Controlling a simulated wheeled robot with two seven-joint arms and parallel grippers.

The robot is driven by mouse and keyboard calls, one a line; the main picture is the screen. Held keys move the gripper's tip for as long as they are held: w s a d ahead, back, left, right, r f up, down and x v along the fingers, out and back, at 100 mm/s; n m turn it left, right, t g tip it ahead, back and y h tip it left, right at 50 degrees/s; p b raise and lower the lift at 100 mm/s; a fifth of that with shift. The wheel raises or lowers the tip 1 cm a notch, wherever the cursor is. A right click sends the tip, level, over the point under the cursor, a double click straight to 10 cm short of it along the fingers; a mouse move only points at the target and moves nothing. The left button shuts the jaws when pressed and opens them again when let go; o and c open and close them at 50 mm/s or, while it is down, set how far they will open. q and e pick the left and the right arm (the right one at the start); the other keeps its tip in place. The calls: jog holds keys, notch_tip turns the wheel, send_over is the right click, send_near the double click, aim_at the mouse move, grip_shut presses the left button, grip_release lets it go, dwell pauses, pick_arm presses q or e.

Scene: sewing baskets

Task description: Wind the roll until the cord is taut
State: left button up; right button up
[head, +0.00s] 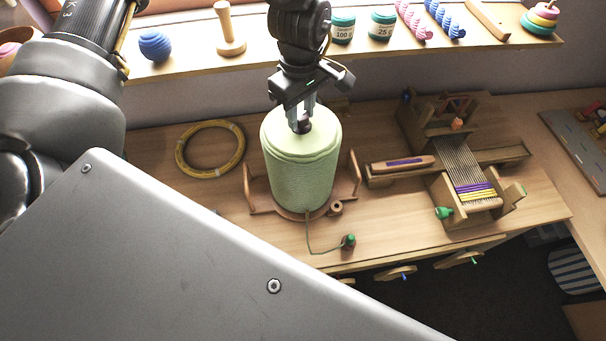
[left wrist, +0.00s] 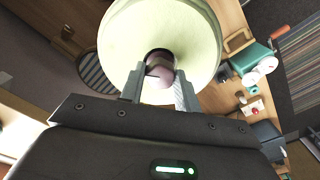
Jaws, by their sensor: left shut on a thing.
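The pale green roll (head: 300,165) stands upright in a wooden holder (head: 252,196) on the table. A thin green cord (head: 309,238) runs from the roll's lower front, bends on the table and reaches a small green-topped peg (head: 349,242). The cord is curved, not straight. My right gripper is not in view.
A yellow hoop (head: 210,147) lies left of the roll. A small wooden loom (head: 462,170) with purple and yellow weaving stands to the right. A shelf (head: 185,68) with jars and toys runs along the back. My own grey body covers the lower left.

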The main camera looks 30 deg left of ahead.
pick_arm(q)
jog(key=o, duration=0.6)
jog(key=shift+o, duration=0.2)
notch_tip(320, 180, up, 6)
jog(key=p, duration=0.5)
